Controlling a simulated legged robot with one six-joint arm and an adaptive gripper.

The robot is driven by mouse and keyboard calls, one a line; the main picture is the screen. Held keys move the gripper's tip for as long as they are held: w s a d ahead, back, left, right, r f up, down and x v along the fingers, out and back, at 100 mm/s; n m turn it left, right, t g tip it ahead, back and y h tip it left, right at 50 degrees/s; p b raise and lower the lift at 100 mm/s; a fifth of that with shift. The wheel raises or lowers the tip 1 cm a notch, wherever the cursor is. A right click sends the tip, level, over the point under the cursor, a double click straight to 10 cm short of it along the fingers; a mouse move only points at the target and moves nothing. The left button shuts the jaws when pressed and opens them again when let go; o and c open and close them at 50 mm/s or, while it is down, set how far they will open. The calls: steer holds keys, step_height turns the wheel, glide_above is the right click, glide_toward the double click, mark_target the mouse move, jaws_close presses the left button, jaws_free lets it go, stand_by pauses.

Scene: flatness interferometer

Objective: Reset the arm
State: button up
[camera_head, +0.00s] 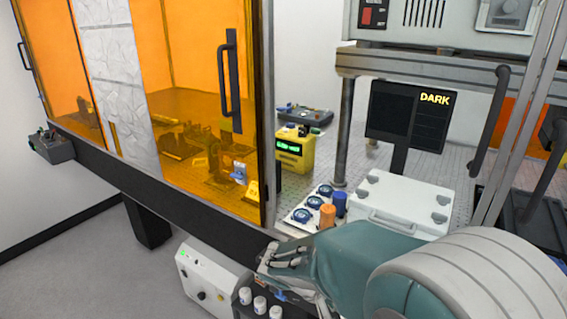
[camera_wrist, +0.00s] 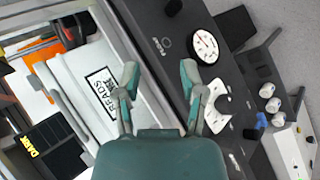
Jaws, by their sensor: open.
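My arm, with teal and light grey links (camera_head: 370,250), reaches in from the lower right of the head view. My gripper (camera_head: 277,267) is at its left end, by the bench's dark front edge and above the white control box. In the wrist view my gripper (camera_wrist: 159,74) has its two teal fingers apart, with nothing between the tips. Behind them are the white case (camera_wrist: 75,65) on the left and a dark panel (camera_wrist: 160,20) with a round gauge (camera_wrist: 205,46) on the right.
An orange enclosure (camera_head: 200,60) with a black handle covers the left of the bench. Blue-topped round items (camera_head: 315,202), an orange cylinder (camera_head: 327,216) and the white case (camera_head: 400,203) stand near my arm. A screen reading DARK (camera_head: 408,115) stands behind. Floor is open at lower left.

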steer(key=s+d+r+m+t+y, duration=0.2)
steer(key=s+r+t+y, duration=0.2)
steer(key=s+r+y, duration=0.5)
steer(key=s+r, duration=0.2)
steer(key=s, duration=0.3)
steer(key=shift+s, duration=0.35)
stand_by(0.6)
